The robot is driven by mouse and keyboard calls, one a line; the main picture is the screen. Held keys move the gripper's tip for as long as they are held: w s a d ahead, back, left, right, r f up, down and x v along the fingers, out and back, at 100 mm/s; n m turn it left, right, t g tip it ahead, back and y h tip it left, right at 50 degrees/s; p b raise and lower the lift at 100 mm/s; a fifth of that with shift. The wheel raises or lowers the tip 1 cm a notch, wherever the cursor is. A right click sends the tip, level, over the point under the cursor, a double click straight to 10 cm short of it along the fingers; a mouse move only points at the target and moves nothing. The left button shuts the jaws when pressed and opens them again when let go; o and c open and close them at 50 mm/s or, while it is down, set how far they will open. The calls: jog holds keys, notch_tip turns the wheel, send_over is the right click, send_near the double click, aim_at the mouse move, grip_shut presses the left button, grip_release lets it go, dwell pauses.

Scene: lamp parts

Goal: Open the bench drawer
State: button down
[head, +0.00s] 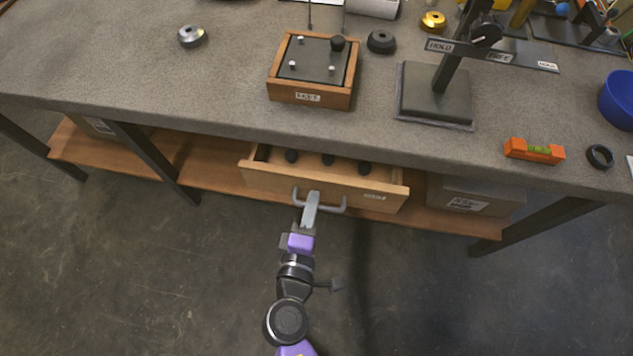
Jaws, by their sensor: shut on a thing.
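The bench drawer (270,183) is a light wooden drawer under the grey bench top. It stands partly pulled out, and several dark round items show inside near its back. Its grey bar handle (334,210) is on the drawer's front, and a small label is to the right of it. My gripper (311,203) is at the handle's middle, shut on the bar. The gripper's fingers hide part of the handle.
The bench top (120,70) overhangs the drawer. A grey box (475,197) sits on the wooden lower shelf (215,178) to the right. Dark bench legs (160,165) stand at both sides. The floor in front is clear.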

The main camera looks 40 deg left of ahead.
jog(key=f+b+v, duration=0.3)
jog(key=v, duration=1.1)
jog(key=shift+s+d, duration=0.25)
jog(key=shift+s, duration=0.1)
jog(key=c, duration=1.8)
grip_release()
jog(key=shift+o, duration=0.2)
jog(key=b+v, duration=0.1)
jog(key=v, duration=0.6)
jog(key=shift+s, duration=0.4)
jog(key=shift+d, duration=0.15)
